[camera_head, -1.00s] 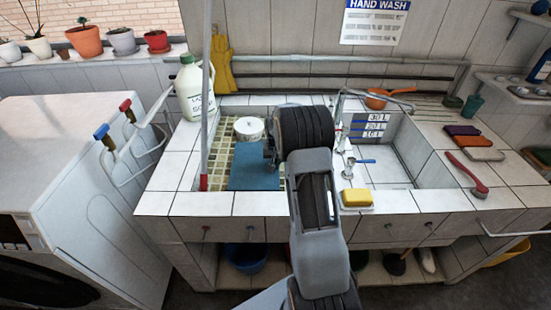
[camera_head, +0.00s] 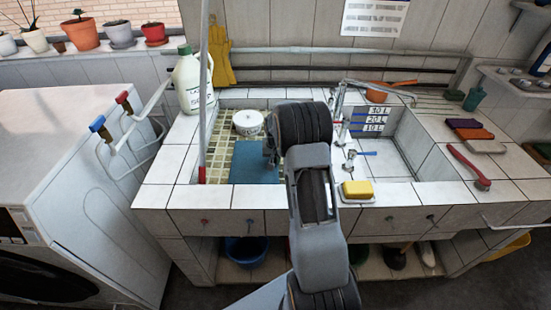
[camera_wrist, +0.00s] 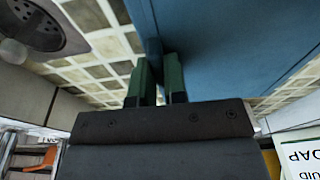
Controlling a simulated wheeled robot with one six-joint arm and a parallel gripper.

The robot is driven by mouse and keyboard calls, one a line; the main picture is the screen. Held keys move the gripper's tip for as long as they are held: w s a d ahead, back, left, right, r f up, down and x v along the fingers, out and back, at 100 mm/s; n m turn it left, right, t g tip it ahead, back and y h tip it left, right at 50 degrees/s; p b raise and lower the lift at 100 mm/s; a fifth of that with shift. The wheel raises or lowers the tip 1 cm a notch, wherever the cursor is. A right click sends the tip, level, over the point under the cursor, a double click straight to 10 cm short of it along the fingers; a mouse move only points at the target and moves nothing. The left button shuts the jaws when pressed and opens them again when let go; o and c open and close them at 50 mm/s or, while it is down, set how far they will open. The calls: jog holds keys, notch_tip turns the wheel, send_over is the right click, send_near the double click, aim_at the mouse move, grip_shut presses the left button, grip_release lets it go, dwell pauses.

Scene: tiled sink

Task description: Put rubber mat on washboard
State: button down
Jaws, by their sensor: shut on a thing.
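The blue mat (camera_head: 255,164) is in the left basin of the tiled sink, over its yellow-green tile grid. It fills much of the wrist view (camera_wrist: 230,45), where tile shows on both sides of it. My gripper (camera_wrist: 158,68) has its green fingers shut on an edge of the mat. In the head view my arm hides the fingertips and the mat's right side. I cannot tell whether the mat touches the basin floor. The tile grid (camera_head: 217,145) may be the washboard, but I cannot tell for sure.
A yellow sponge (camera_head: 357,189) lies on the front ledge right of my arm. The right basin (camera_head: 392,165) looks mostly clear. A drain (camera_wrist: 38,25) shows in the wrist view.

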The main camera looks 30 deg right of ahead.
jog(key=shift+f, duration=0.2)
jog(key=c, duration=1.1)
grip_release()
notch_tip(320, 180, up, 14)
jog(key=s+a, duration=0.1)
jog(key=s, duration=0.1)
jog(key=shift+f, duration=0.15)
